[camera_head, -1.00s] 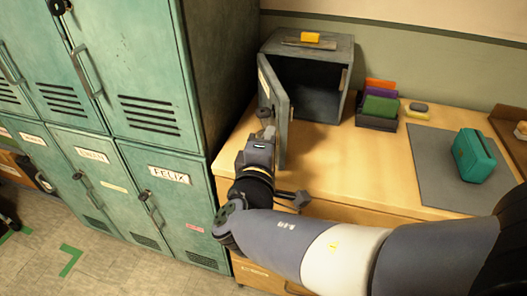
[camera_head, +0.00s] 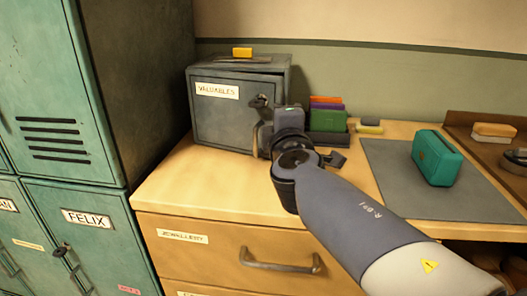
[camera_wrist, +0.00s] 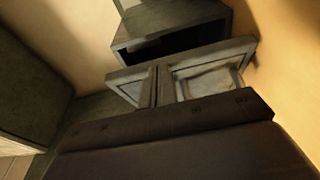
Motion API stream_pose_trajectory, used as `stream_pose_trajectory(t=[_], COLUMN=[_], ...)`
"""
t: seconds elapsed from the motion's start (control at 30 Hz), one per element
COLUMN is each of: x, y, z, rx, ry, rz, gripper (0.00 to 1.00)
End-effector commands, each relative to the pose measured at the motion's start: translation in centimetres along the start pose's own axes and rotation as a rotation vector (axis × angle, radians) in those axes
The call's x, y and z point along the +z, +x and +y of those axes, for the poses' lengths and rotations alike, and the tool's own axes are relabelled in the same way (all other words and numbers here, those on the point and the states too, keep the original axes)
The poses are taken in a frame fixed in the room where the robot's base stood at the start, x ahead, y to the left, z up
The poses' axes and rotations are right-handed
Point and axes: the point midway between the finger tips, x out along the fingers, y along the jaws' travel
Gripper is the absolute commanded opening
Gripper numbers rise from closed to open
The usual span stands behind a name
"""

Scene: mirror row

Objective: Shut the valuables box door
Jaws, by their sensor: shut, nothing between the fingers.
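The grey valuables box (camera_head: 265,66) stands on the wooden counter beside the lockers. Its door (camera_head: 218,118), labelled VALUABLES, is swung nearly flush with the front but looks slightly ajar at the right. In the wrist view, a dark gap shows between the box (camera_wrist: 170,20) and the door (camera_wrist: 212,72). My gripper (camera_head: 262,138) is shut and empty at the door's right part, by the dark handle (camera_head: 260,101). Its fingers (camera_wrist: 153,85) are in front of the door in the wrist view; whether they touch it I cannot tell.
A yellow block (camera_head: 242,52) lies on the box. Right of it are a dark holder with coloured cards (camera_head: 328,119), a grey mat (camera_head: 385,160) and a teal case (camera_head: 436,158). Green lockers (camera_head: 100,90) stand at the left. A drawer handle (camera_head: 280,263) juts out below the counter.

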Motion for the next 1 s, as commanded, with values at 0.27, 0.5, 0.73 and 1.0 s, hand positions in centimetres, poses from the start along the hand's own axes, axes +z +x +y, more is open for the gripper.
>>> stream_pose_trajectory(t=[0.27, 0.5, 0.73, 1.0], x=[2.2, 2.9, 3.2, 3.4], y=[4.3, 6.3, 7.0, 7.2], z=[-0.3, -0.1, 0.1, 0.1], rx=[0.000, -0.001, 0.001, 0.000], ry=[0.002, 0.002, 0.001, -0.002], rz=[-0.002, -0.002, -0.004, -0.009], gripper=[0.00, 0.00, 0.00, 0.00])
